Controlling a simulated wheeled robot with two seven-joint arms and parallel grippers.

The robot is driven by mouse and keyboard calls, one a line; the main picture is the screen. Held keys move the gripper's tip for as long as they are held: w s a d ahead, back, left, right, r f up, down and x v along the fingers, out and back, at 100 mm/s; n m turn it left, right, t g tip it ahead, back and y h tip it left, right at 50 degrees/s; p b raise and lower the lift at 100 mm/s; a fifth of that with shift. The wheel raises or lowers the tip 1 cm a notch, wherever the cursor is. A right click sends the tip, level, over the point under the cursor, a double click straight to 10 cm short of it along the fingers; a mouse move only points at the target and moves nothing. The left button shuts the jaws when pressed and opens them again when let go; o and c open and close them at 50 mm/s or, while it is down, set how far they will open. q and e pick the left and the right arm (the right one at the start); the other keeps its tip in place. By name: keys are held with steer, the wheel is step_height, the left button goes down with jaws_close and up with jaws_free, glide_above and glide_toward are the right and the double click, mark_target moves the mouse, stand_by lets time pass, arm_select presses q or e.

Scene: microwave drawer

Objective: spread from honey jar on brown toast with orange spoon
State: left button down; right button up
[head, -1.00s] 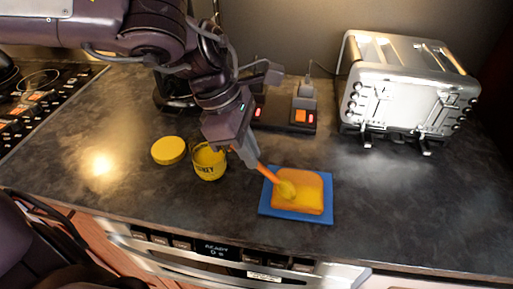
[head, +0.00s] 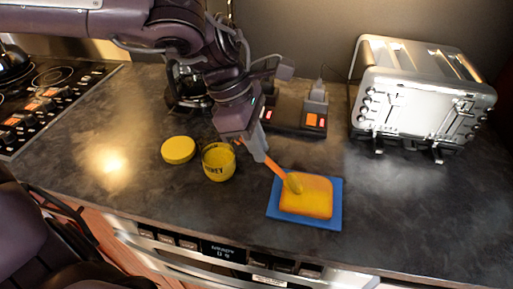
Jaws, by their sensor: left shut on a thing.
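My left gripper (head: 262,158) is shut on the orange spoon (head: 279,170), above the counter and to the left of the toast. The spoon slants down to the right, and its honey-coloured bowl end is at the upper left part of the brown toast (head: 318,205). A yellow layer covers much of the toast's top. The toast lies on a blue square board (head: 336,219). The open honey jar (head: 218,163), yellow with dark lettering, stands upright to the left of the gripper. Its yellow lid (head: 178,150) lies on the counter beside it. My right gripper is not in view.
A silver toaster (head: 421,97) stands at the back right. A dark power strip with lit red switches (head: 312,120) lies behind the toast. A stove (head: 45,95) is at the far left. The counter (head: 400,220) is clear right of the board.

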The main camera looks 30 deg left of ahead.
arm_select(q)
steer(key=shift+w, duration=0.1)
stand_by(0.3)
steer(key=shift+w+a, duration=0.15)
steer(key=shift+w, duration=0.35)
steer(key=shift+w+a, duration=0.15)
steer(key=shift+w, duration=0.35)
steer(key=shift+d+b, duration=0.1)
steer(key=shift+b, duration=0.2)
steer(key=shift+w+d+b, duration=0.2)
steer(key=shift+w+d, duration=0.05)
steer(key=shift+d, duration=0.4)
steer(key=shift+w+d+b, duration=0.15)
steer(key=shift+w+d, duration=0.05)
steer(key=shift+d, duration=0.4)
steer(key=shift+d, duration=0.1)
steer(key=shift+w+d+b, duration=0.15)
steer(key=shift+d+b, duration=0.1)
steer(key=shift+d, duration=0.35)
steer(key=shift+w+d+b, duration=0.15)
steer(key=shift+d+b, duration=0.1)
steer(key=shift+d, duration=0.3)
